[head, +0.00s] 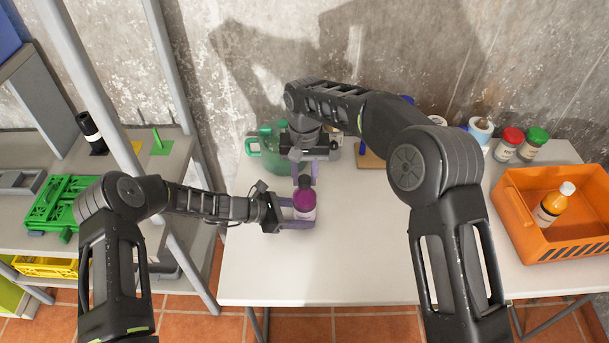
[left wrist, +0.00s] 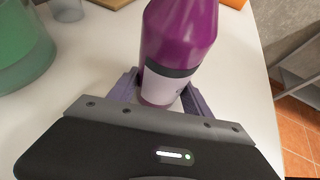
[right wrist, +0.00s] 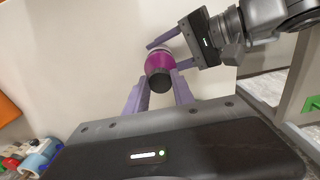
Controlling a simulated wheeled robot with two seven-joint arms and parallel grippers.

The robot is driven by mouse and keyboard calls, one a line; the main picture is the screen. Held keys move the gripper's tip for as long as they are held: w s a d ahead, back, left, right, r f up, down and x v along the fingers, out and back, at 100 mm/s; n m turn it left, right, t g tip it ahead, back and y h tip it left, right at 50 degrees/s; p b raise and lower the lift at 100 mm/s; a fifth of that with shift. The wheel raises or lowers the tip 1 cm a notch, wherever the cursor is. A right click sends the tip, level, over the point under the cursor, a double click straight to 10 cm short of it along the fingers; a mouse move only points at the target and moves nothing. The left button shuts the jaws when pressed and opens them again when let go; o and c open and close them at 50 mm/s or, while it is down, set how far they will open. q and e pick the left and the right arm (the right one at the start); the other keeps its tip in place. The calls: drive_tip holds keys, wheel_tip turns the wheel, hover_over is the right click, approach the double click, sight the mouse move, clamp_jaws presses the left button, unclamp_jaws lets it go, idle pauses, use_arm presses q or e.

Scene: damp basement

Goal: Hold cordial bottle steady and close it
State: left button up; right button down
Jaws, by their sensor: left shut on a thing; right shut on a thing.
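The cordial bottle (head: 304,211) is purple with a pale label and stands upright on the white table. My left gripper (head: 296,213) is shut around its lower body; the left wrist view shows the bottle (left wrist: 178,38) between both fingers. My right gripper (head: 304,178) reaches down from above, its fingers on either side of the bottle's dark cap (right wrist: 160,81). It is shut on that cap, which sits at the top of the bottle. The bottle's top is out of frame in the left wrist view, so how tightly the cap sits cannot be told.
A green translucent jug (head: 268,150) stands close behind the bottle. Jars with red (head: 509,143) and green lids (head: 534,143) stand at the back. The table's front middle is clear.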

drive_tip(key=m, duration=0.3)
drive_tip(key=shift+m, duration=0.4)
drive_tip(key=m, duration=1)
drive_tip(key=c, duration=1.3)
unclamp_jaws()
